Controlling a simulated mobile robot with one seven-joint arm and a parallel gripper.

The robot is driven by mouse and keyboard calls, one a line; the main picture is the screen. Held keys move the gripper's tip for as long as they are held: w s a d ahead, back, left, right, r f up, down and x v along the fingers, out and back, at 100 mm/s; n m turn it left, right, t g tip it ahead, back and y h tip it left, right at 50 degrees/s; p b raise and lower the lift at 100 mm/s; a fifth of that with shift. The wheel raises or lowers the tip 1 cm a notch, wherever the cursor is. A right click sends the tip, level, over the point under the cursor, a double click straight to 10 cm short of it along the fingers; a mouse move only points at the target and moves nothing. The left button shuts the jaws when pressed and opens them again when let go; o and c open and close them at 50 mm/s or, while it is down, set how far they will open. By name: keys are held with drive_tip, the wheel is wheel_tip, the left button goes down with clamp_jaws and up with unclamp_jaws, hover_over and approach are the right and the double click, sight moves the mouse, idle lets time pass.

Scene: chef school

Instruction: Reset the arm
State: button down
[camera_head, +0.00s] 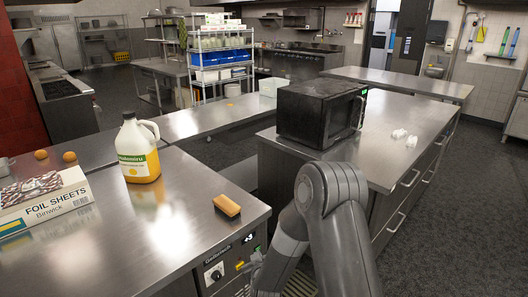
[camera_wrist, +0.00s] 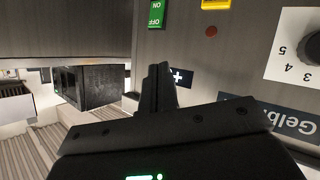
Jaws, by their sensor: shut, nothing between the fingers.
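My arm (camera_head: 335,215) rises in front of the counters in the head view and bends down at its elbow. Its far end is low beside the front panel of the left counter, mostly hidden behind the arm. In the wrist view my gripper (camera_wrist: 158,85) is shut and empty, its dark fingers pressed together. The fingers are close to a metal control panel (camera_wrist: 220,60) with a green ON/OFF label (camera_wrist: 156,13) and a knob (camera_wrist: 312,48). I cannot tell whether they touch it.
A steel counter (camera_head: 185,235) on the left holds a yellow-filled jug (camera_head: 138,150), a sponge (camera_head: 227,206) and a foil box (camera_head: 45,203). A black microwave (camera_head: 318,112) stands on the right counter (camera_head: 400,160). Open floor (camera_head: 470,225) lies to the right.

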drive_tip(key=s+d+r+m+g, duration=0.1)
drive_tip(key=s+d+r, duration=0.2)
drive_tip(key=r, duration=0.4)
drive_tip(key=s+d+r+g, duration=0.1)
drive_tip(key=s+d+r, duration=0.15)
drive_tip(key=r, duration=0.55)
drive_tip(key=s+d+r+m+g, duration=0.1)
drive_tip(key=s+d+r+g, duration=0.15)
drive_tip(key=r, duration=0.45)
drive_tip(key=s+d+r+m+g, duration=0.1)
drive_tip(key=s+d+r, duration=0.2)
drive_tip(key=s, duration=0.5)
drive_tip(key=s+d+r+m+g+h, duration=0.1)
drive_tip(key=s+d+r, duration=0.2)
drive_tip(key=s, duration=0.6)
drive_tip(key=s+d+r+m+g, duration=0.1)
drive_tip(key=s+d+r, duration=0.2)
drive_tip(key=s, duration=0.6)
drive_tip(key=shift+r+m+h, duration=0.15)
drive_tip(key=shift+m+h, duration=0.25)
drive_tip(key=shift+d, duration=0.1)
